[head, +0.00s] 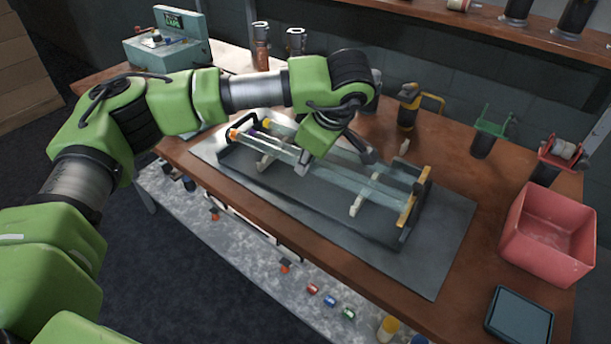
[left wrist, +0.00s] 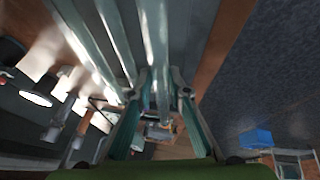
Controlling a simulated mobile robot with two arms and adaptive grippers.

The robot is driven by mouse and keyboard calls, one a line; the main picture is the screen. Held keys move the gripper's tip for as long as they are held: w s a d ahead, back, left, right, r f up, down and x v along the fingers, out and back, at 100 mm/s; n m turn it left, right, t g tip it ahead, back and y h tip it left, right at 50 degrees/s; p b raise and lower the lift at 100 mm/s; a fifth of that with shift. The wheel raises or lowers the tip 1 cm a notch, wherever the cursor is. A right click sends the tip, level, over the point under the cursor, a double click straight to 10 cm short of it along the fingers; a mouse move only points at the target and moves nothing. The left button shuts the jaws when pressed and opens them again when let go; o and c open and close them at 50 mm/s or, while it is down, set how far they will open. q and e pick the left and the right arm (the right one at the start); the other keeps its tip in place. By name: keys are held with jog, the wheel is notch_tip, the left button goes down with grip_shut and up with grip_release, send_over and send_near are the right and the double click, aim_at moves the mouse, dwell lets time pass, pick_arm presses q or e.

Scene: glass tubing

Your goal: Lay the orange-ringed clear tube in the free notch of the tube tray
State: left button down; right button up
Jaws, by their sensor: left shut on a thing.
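The tube tray (head: 403,232) lies on a grey mat, with dark end plates and pale cross supports. Several clear tubes run along it. The orange-ringed clear tube (head: 265,143) is the front one, its orange end at the tray's left end. My left gripper (head: 303,166) is over the tray's left half, shut on a clear tube that fits the orange-ringed one. In the left wrist view a tube (left wrist: 157,50) runs between the fingers (left wrist: 160,97). The arm hides part of the tubes; I cannot tell whether the held tube rests in a notch. My right gripper is out of view.
A pink bin (head: 548,235) and a dark flat box (head: 518,317) stand at the right. A yellow-handled holder (head: 408,106) and a green one (head: 484,135) stand behind the tray. An instrument box (head: 165,45) is at back left. The mat's front right (head: 440,270) is clear.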

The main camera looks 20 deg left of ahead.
pick_arm(q)
jog(key=shift+w+a+f, duration=0.15)
jog(key=shift+w+f, duration=0.25)
jog(key=shift+f, duration=0.1)
jog(key=f+b, duration=0.1)
jog(key=f, duration=0.2)
jog(key=shift+w+a+f+b, duration=0.15)
jog(key=shift+a+b, duration=0.05)
jog(key=shift+b, duration=0.15)
jog(key=shift+w+f, duration=0.1)
jog(key=shift+f, duration=0.1)
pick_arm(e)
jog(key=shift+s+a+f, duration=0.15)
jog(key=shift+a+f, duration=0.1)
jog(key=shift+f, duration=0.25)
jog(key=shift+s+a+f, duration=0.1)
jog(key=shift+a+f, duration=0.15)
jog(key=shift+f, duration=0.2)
pick_arm(q)
jog(key=shift+f, duration=0.2)
jog(key=c, duration=1.9)
grip_release()
jog(key=shift+r, duration=0.1)
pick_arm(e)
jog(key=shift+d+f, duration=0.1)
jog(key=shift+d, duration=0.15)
pick_arm(q)
jog(key=shift+r, duration=0.1)
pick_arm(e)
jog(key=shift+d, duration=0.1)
